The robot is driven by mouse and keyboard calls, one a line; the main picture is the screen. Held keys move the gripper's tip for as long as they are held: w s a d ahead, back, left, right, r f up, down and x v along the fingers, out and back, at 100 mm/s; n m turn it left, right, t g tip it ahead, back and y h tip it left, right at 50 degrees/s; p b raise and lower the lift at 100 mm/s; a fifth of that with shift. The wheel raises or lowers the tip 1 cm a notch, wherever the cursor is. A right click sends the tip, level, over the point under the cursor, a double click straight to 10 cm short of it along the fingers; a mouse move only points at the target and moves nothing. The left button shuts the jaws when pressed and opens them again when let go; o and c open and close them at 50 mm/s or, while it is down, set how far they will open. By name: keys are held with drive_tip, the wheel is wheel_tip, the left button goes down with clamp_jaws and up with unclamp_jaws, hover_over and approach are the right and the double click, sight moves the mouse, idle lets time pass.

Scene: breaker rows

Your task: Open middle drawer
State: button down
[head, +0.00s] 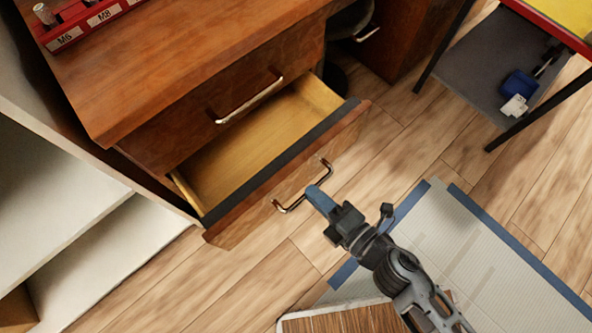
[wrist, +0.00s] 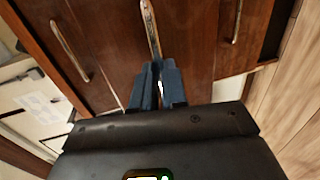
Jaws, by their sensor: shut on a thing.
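The wooden desk has an upper drawer (head: 225,105) that is closed, with a metal handle (head: 250,98). The middle drawer (head: 262,150), below it, is pulled well out and its pale, empty inside shows. My gripper (head: 315,193) is at the middle drawer's handle (head: 303,188), in front of the drawer face. In the wrist view, the blue fingers (wrist: 157,78) are shut on this handle (wrist: 150,30), which stands between two other handles. The fingers partly hide the grasped part.
Red labelled bins (head: 75,28) sit on the desktop. White shelving (head: 70,210) stands at the left. A black-legged table (head: 505,75) with a grey lower shelf is at the upper right. A grey mat (head: 490,265) with blue edges lies on the wooden floor.

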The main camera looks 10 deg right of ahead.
drive_tip(key=f+v, duration=0.2)
drive_tip(key=v, duration=0.8)
drive_tip(key=shift+s+d+b, duration=0.3)
drive_tip(key=shift+s+b, duration=0.05)
drive_tip(key=shift+s, duration=0.1)
drive_tip(key=c, duration=1.2)
unclamp_jaws()
drive_tip(key=shift+o, duration=0.2)
drive_tip(key=v, duration=0.7)
drive_tip(key=shift+s+d+p, duration=0.2)
drive_tip(key=shift+s+p, duration=0.1)
drive_tip(key=shift+p, duration=0.1)
drive_tip(key=shift+r, duration=0.1)
